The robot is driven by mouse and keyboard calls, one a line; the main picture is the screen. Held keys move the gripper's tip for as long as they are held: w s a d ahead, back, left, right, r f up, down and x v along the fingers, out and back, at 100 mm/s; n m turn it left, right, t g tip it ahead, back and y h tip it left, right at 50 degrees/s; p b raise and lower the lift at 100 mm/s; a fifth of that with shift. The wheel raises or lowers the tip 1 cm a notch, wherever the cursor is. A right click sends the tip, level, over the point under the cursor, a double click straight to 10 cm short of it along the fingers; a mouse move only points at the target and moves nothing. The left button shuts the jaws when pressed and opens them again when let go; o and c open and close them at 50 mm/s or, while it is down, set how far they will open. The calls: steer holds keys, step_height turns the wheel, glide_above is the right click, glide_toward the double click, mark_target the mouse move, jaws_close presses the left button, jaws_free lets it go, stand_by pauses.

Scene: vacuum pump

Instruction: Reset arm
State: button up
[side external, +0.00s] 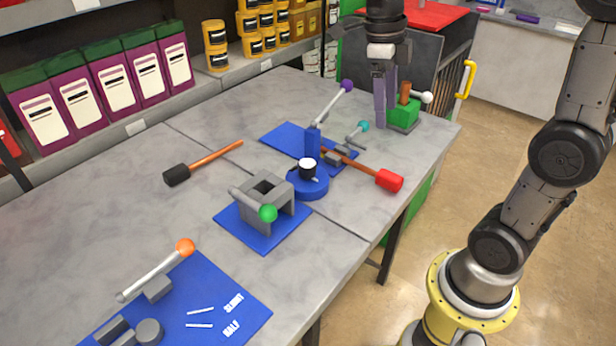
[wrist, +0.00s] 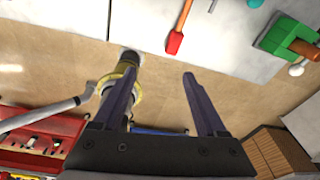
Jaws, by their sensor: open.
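My gripper (side external: 385,125) is at the back right of the bench, fingers pointing down. It is open, with nothing between its fingers. In the wrist view my gripper (wrist: 160,74) shows two parted fingers with bare floor between them. A green block with a brown handle and a white-tipped lever (side external: 403,112) shows beside the fingers; it is at the upper right of the wrist view (wrist: 280,35). A blue plate (side external: 280,138) carries a lever with a purple knob (side external: 346,87) and a smaller lever with a teal knob (side external: 363,126).
A red-headed mallet (side external: 389,180) and a black-headed mallet (side external: 177,175) lie on the bench (side external: 70,215). A grey block with a green knob (side external: 268,213), a round blue base (side external: 310,186) and an orange-knobbed lever (side external: 185,246) stand nearer. Shelves line the back.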

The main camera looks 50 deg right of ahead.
steer(key=s+a+f+n+t, duration=0.2)
steer(key=s+n, duration=0.3)
steer(key=n, duration=1.1)
steer(key=s+a+f+n+t, duration=0.1)
steer(key=s+a+n+t, duration=0.4)
steer(key=n, duration=1.2)
steer(key=shift+s+f+n+y, duration=0.3)
steer(key=shift+s+f+y, duration=0.1)
